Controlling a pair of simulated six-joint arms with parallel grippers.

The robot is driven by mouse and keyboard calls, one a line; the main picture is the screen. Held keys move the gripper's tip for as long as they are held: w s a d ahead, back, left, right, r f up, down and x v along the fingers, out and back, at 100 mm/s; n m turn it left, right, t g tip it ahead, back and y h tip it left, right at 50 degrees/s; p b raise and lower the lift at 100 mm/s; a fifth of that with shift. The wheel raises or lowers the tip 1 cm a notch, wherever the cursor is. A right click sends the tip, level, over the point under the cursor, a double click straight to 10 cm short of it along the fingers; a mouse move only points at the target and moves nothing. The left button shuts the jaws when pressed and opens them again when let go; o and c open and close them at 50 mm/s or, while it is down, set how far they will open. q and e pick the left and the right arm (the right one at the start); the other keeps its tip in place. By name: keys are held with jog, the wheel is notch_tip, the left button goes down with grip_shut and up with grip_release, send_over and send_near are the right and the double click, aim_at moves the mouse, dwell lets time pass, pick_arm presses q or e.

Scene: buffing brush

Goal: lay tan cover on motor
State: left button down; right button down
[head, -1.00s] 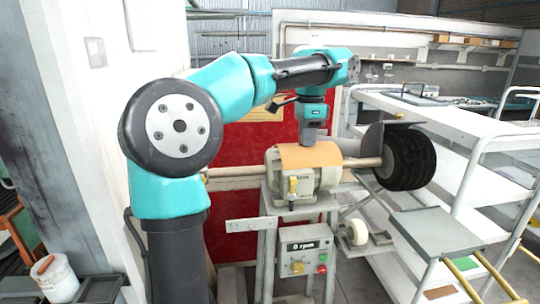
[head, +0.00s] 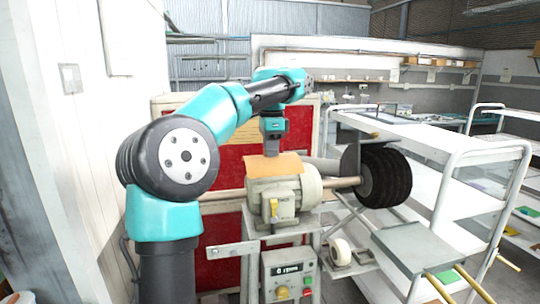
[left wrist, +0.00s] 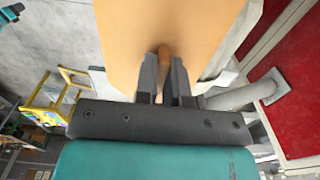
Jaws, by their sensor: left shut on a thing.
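The tan cover (head: 273,167) is a curved sheet over the top of the grey-cream motor (head: 290,193). It sits towards the motor's left side, and whether it touches the motor cannot be told. My left gripper (head: 271,153) points down onto the cover from above. In the left wrist view the gripper (left wrist: 165,75) is shut on a small brown knob (left wrist: 164,57) on the cover (left wrist: 170,25), which fills the upper middle and hides most of what lies under it. My right gripper is in neither view.
A black brush wheel (head: 384,176) sits on the shaft right of the motor. A red panel (head: 224,250) stands behind, and white shelving (head: 455,165) stands to the right.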

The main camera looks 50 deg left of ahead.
pick_arm(q)
jog(key=w+a, duration=0.4)
jog(key=a, duration=0.1)
jog(key=w+a+f, duration=0.1)
jog(key=w+a, duration=0.1)
jog(key=shift+w+a, duration=0.35)
jog(key=shift+f, duration=1.7)
jog(key=shift+f, duration=0.6)
jog(key=c, duration=1.2)
grip_release()
jog(key=shift+r, duration=0.15)
